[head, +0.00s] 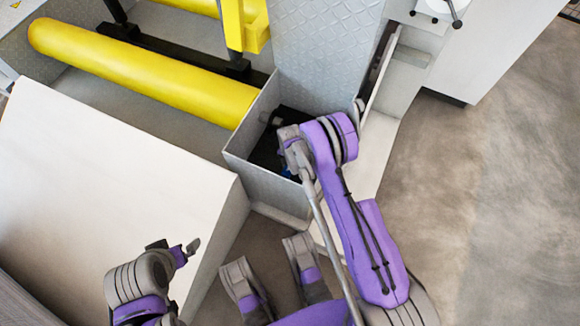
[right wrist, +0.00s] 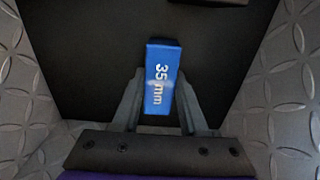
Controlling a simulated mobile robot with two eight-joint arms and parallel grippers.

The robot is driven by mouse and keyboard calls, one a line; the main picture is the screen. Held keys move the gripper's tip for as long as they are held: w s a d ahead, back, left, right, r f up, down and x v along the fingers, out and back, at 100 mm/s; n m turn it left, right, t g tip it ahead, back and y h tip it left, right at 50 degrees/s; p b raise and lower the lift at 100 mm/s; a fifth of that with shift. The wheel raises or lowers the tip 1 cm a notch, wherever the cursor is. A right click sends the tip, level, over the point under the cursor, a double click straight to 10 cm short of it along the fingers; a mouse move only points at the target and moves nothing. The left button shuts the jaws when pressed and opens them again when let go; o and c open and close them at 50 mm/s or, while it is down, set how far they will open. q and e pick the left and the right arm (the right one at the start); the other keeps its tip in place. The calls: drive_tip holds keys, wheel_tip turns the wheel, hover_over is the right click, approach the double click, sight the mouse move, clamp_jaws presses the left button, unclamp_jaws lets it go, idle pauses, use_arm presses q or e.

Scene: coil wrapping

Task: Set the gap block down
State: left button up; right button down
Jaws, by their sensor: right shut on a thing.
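The gap block (right wrist: 162,75) is blue with "35 mm" in white on it. In the right wrist view it lies between the fingers of my right gripper (right wrist: 157,105), which is shut on it. The block is over a dark surface inside a metal bin; I cannot tell whether it touches that surface. In the head view only a bit of blue (head: 287,173) shows below my right wrist, and the right fingers are mostly hidden. My left gripper (head: 192,247) is at the lower left, apart from the bin; its opening cannot be made out.
The grey bin (head: 262,192) has diamond-plate walls close on both sides of my right gripper. Another dark object (right wrist: 205,2) shows at the top edge of the right wrist view. A yellow roller (head: 140,70) and a large white panel (head: 110,170) lie left of the bin. Open floor (head: 490,190) is at right.

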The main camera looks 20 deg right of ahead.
drive_tip(key=shift+f, duration=0.7)
drive_tip(key=shift+f, duration=0.1)
drive_tip(key=shift+c, duration=2.2)
unclamp_jaws()
